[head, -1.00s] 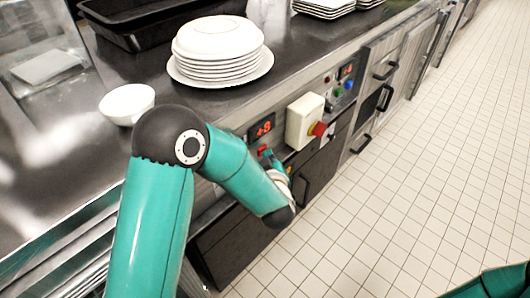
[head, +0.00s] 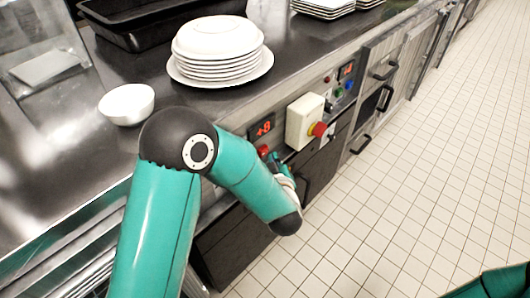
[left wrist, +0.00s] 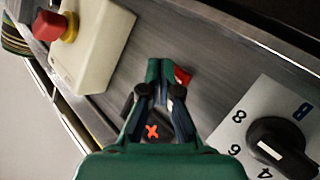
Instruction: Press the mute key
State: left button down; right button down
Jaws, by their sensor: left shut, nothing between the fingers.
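In the head view my left gripper (head: 274,157) is at the front control panel, just right of a red switch (head: 263,149) and below the red "+8" display. In the left wrist view the gripper (left wrist: 160,68) is shut and empty, its tips over the grey panel. The red switch (left wrist: 184,76) shows right beside the tips. A lit orange x-shaped mark (left wrist: 152,131) shows between the finger links; its surround is mostly hidden, and I cannot tell for sure whether it is the mute key. Contact with the panel cannot be told. My right gripper is out of view.
A beige box with a red emergency button (head: 319,129) sits right of the gripper. A black dial (left wrist: 282,147) on a white numbered plate shows in the wrist view. Stacked plates (head: 219,52) and a white bowl (head: 127,104) stand on the counter. The tiled floor is clear.

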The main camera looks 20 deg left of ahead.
pick_arm(q)
jog(key=d, duration=0.1)
jog(key=s+d, duration=0.1)
jog(key=d, duration=0.2)
jog(key=shift+s+d, duration=0.35)
jog(key=shift+d, duration=0.05)
dwell(0.7)
